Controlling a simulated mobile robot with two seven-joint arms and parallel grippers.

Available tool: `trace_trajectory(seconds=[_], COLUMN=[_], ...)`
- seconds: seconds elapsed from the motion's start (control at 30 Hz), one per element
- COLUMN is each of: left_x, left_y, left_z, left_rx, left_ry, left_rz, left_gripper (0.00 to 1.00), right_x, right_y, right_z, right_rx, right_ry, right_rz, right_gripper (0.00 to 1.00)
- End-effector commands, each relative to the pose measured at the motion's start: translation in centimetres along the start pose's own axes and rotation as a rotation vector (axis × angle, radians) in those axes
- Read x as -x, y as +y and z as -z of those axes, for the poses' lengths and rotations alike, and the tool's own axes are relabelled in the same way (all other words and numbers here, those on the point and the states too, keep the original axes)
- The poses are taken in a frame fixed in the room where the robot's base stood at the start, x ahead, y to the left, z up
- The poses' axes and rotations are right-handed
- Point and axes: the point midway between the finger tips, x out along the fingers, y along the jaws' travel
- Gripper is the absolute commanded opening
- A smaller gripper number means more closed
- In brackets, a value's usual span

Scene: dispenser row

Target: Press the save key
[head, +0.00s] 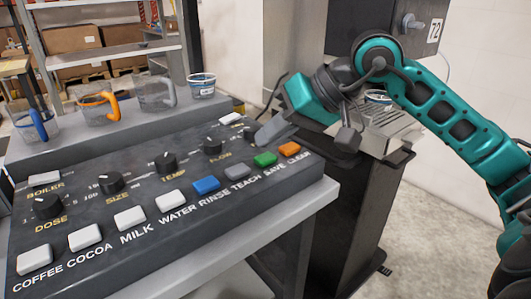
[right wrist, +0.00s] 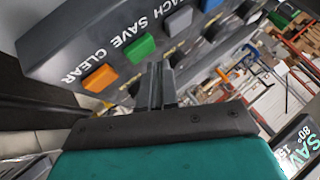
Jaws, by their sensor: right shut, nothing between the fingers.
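The save key is the green key (head: 265,159) above the word SAVE on the dark sloping panel (head: 150,248), between the grey TEACH key (head: 236,171) and the orange CLEAR key (head: 289,148). In the right wrist view the green key (right wrist: 140,47) lies just beyond the fingertips and to their left. My right gripper (head: 258,141) is shut and empty, its fingers reaching over the panel's right end, just behind the green key in the head view. The fingers (right wrist: 157,65) look close together in the wrist view. I cannot tell their height above the panel. My left gripper is out of view.
A blue RINSE key (head: 206,185), several white keys and black knobs (head: 166,163) fill the panel. Cups, including one with an orange handle (head: 97,106), stand on the ledge behind. A dark stand with a slotted top (head: 385,130) is at the right.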

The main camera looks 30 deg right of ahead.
Motion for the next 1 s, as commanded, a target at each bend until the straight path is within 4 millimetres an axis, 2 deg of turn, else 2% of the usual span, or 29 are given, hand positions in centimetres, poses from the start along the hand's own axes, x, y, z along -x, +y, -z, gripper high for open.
trace_trajectory(seconds=[0.27,0.73,1.0], left_x=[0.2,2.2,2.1], left_y=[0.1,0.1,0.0], left_z=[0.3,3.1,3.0], left_rx=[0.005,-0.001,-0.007], left_ry=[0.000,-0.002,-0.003], left_rz=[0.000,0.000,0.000], left_gripper=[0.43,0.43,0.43], right_x=[0.3,3.5,3.5], right_y=[-0.2,-2.5,-2.5], right_z=[0.2,2.5,2.5], right_rx=[0.000,0.000,0.000], right_ry=[0.001,0.001,0.000], right_rz=[0.000,-0.001,0.000], right_gripper=[0.00,0.00,0.00])
